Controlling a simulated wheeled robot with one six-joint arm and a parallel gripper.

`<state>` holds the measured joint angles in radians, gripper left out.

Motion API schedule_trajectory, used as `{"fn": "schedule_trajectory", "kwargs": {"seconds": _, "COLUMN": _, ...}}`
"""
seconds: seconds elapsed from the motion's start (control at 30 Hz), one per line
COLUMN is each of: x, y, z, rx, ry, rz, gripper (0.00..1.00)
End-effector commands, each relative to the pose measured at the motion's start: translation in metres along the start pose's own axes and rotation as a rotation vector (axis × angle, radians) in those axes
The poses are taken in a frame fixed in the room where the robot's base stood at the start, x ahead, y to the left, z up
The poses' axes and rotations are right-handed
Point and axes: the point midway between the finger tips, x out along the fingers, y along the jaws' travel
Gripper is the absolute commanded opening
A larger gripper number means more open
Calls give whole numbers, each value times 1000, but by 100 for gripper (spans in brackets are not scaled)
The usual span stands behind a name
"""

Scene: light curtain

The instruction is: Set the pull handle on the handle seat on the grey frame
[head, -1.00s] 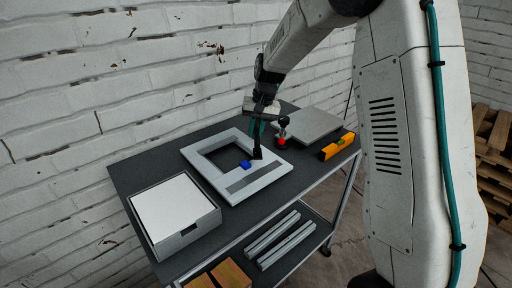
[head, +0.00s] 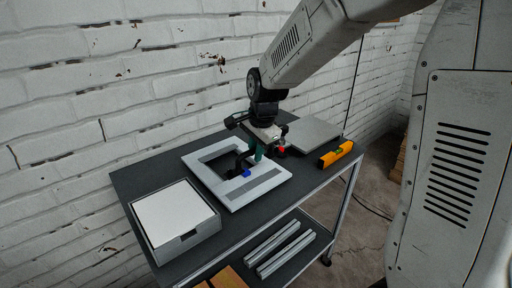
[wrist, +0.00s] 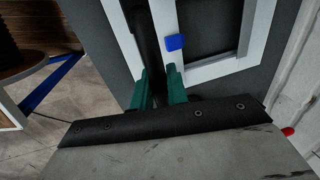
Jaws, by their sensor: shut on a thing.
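The grey frame (head: 213,185) lies flat on the cart top; it also shows in the wrist view (wrist: 213,68). A small blue block (head: 246,173), which looks like the handle seat, sits on its inner edge; the wrist view shows it too (wrist: 175,42). My gripper (head: 259,153) has green fingers shut on the black pull handle (head: 240,161). In the wrist view the handle (wrist: 149,35) runs out between the fingers (wrist: 158,73), left of the blue block. The handle's lower end is close to the block; I cannot tell whether they touch.
A white box (head: 178,215) stands at the front left. A grey plate (head: 312,134) and a yellow level (head: 336,154) lie on the right of the cart. A red knob (head: 281,150) stands close behind my gripper. Rails (head: 285,248) lie on the lower shelf.

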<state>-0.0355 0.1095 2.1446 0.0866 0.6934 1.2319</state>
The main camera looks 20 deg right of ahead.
Motion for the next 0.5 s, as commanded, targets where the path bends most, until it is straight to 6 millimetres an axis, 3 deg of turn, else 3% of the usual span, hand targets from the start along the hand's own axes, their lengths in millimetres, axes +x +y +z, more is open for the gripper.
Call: {"fn": "schedule_trajectory", "kwargs": {"seconds": 0.5, "x": 45, "y": 10, "z": -1, "rx": 0, "ry": -1, "rz": 2, "gripper": 0}}
